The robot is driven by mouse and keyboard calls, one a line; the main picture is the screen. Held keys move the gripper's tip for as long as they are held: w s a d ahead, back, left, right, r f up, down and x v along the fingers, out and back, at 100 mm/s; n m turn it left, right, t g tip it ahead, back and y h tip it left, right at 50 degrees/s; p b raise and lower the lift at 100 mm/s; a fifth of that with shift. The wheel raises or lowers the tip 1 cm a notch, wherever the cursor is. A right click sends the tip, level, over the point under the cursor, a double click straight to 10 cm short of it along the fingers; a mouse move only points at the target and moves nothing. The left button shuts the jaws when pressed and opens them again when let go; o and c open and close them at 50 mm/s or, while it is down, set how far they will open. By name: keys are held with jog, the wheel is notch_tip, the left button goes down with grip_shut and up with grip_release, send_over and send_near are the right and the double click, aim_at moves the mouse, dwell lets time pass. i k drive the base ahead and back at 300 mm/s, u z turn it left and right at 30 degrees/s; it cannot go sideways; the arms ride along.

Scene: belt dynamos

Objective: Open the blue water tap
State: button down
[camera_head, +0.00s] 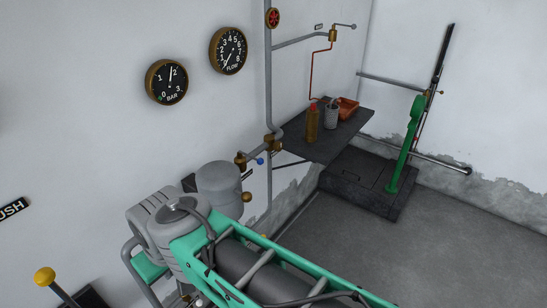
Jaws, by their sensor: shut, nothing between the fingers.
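The water tap with a small blue knob (260,161) sits low on the back wall, left of the vertical pipe. Its knob is on the right end of a brass valve body (240,160). A grey rounded tank (219,184) stands just below and in front of it. The tap is small in this view, and I cannot tell how its handle is turned. My gripper is not in view.
A dark shelf (319,151) holds a bottle, a cup and an orange tray. Gauges (166,82) hang at upper left. Open floor (400,260) lies at right.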

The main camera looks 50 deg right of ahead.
aim_at(260, 162)
jog(key=z, duration=1.65)
jog(key=i, duration=0.2)
jog(key=u, duration=0.2)
jog(key=k, duration=0.55)
jog(key=u, duration=0.9)
jog(key=i, duration=0.75)
